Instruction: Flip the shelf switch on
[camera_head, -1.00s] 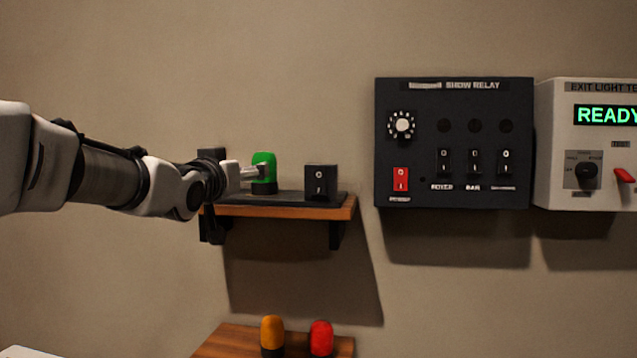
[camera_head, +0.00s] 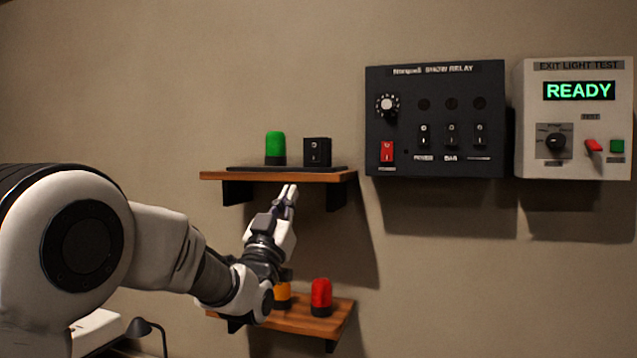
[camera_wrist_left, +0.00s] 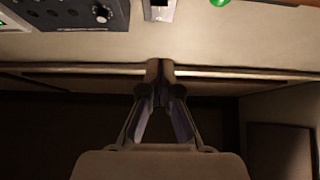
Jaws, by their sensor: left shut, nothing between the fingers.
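The shelf switch is a small black box with a rocker (camera_head: 317,152), standing on the upper wooden shelf (camera_head: 330,177) right of a green lamp (camera_head: 275,146). The switch (camera_wrist_left: 160,9) and part of the lamp (camera_wrist_left: 219,2) also show at the top edge of the left wrist view. I cannot tell the rocker's position for sure. My left gripper (camera_head: 289,190) is shut and empty, pointing up just below the shelf's front edge in the head view, apart from the switch. Its closed fingers (camera_wrist_left: 160,70) show in the wrist view. My right gripper is not in view.
A lower shelf (camera_head: 315,322) bears a red lamp (camera_head: 321,297) and an orange lamp (camera_head: 282,294), partly hidden by my left arm. The black show relay panel (camera_head: 435,95) and white exit light box (camera_head: 535,100), reading READY, hang to the right. A desk lamp (camera_head: 140,327) stands at lower left.

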